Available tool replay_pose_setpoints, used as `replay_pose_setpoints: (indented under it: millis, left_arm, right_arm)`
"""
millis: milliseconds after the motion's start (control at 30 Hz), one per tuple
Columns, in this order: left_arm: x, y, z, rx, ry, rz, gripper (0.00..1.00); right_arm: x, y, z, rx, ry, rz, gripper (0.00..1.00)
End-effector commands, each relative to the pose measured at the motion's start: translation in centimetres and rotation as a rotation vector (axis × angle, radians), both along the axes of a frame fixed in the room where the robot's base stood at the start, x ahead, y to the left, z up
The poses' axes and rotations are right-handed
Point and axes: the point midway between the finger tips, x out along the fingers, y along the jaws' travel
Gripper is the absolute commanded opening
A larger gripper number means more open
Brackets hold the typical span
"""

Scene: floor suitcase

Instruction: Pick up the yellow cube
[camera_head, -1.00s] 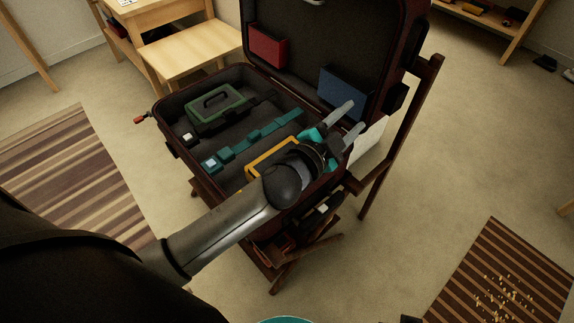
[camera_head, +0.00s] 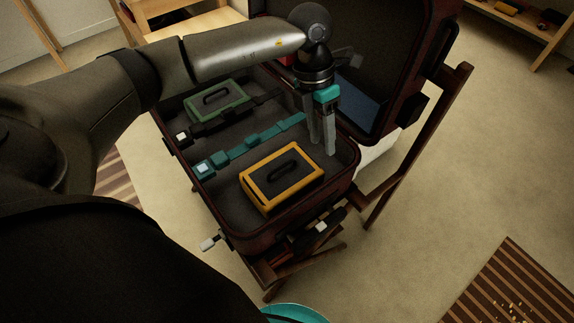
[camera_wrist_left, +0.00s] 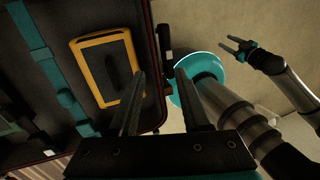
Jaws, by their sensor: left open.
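No plain yellow cube shows. A yellow-framed box (camera_head: 262,190) with a dark top and black handle lies in the near right part of the open suitcase (camera_head: 230,238). It also shows in the left wrist view (camera_wrist_left: 84,44), left of the fingers. My left gripper (camera_head: 322,150) points down over the suitcase, beyond the box and a little to its right. Its fingers are apart and empty, and they do not appear to touch the box. My right gripper (camera_wrist_left: 229,44) shows in the left wrist view, away from the suitcase, with its fingers apart and empty.
A green case (camera_head: 218,102) lies at the far left of the suitcase. A teal strap (camera_head: 250,142) runs between it and the yellow-framed box. The raised lid (camera_head: 400,60) stands behind my left gripper. A wooden stand (camera_head: 400,170) supports the suitcase.

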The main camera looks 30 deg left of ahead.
Motion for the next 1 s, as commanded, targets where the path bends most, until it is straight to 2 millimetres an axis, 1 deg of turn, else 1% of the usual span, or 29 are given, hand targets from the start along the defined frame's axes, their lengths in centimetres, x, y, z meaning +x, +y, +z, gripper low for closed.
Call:
replay_pose_setpoints:
  millis: [33, 100, 200, 267, 367, 467, 1000]
  left_arm:
    - [0.4, 2.4, 0.3, 0.089, 0.002, 0.01, 0.47]
    - [0.5, 4.9, 0.7, 0.186, 0.01, 0.021, 0.47]
    - [0.5, 7.1, 1.1, 0.271, 0.021, 0.034, 0.47]
    - [0.5, 7.7, 1.1, 0.295, 0.025, 0.04, 0.47]
    - [0.3, 8.1, 0.4, 0.309, 0.028, 0.042, 0.47]
    - [0.2, 8.1, -0.9, 0.307, 0.029, 0.042, 0.47]
    - [-0.6, 8.3, -7.3, 0.303, 0.028, 0.039, 0.47]
  right_arm:
    - [-0.2, -0.1, -0.5, -0.002, 0.003, 0.001, 0.5]
    - [-0.4, -0.2, -0.8, -0.002, 0.003, 0.001, 0.5]
    - [-0.6, -0.2, -1.1, -0.002, 0.004, 0.001, 0.5]
    - [-0.5, -0.2, -1.1, -0.002, 0.003, 0.001, 0.5]
    - [-0.2, 0.1, -0.9, 0.002, 0.0, 0.0, 0.5]
    - [0.2, 0.5, -0.3, 0.005, 0.0, 0.0, 0.5]
    - [2.3, 2.2, 3.8, 0.026, -0.009, -0.005, 0.5]
